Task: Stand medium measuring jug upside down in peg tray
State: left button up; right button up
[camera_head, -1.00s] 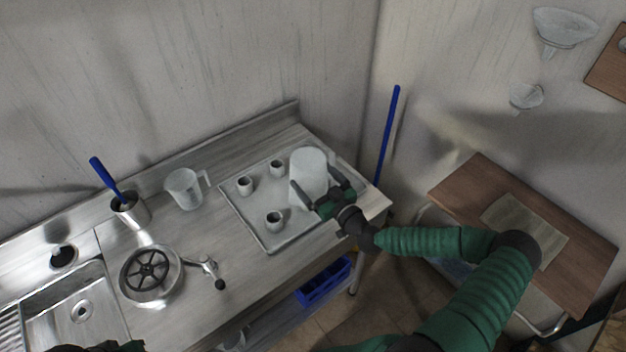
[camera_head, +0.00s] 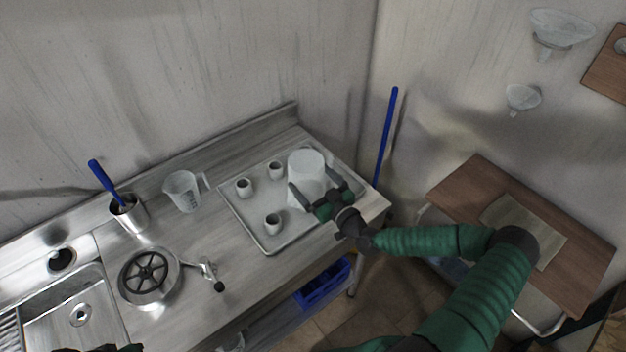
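The peg tray (camera_head: 270,242) lies on the steel counter and has several short, hollow pegs; three show clear of the jug. A whitish jug (camera_head: 306,165) stands upside down at the tray's right end, its flat base up. A peg under it would be hidden. My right gripper (camera_head: 318,192) is at the jug's near side, with its fingers spread on either side of the lower body; I cannot tell whether they touch it. Another clear measuring jug (camera_head: 183,192) stands upright on the counter left of the tray. Only a sliver of my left arm shows at the bottom left; its gripper is not visible.
A steel pot with a black handwheel (camera_head: 148,273) and a tap-like fitting (camera_head: 211,272) sit left of the tray. A steel cup (camera_head: 128,213) holds a blue-handled tool. A sink (camera_head: 80,312) is at far left. A wooden side table (camera_head: 468,180) stands right.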

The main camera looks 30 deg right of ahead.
jog(key=shift+f+b, duration=2.75)
jog(key=shift+f, duration=0.35)
jog(key=o, duration=1.7)
jog(key=s, duration=0.5)
jog(key=s+b, duration=0.1)
jog(key=s, duration=0.5)
jog(key=s+b, duration=0.1)
jog(key=s, duration=0.5)
jog(key=shift+d+f, duration=0.1)
jog(key=shift+d, duration=0.2)
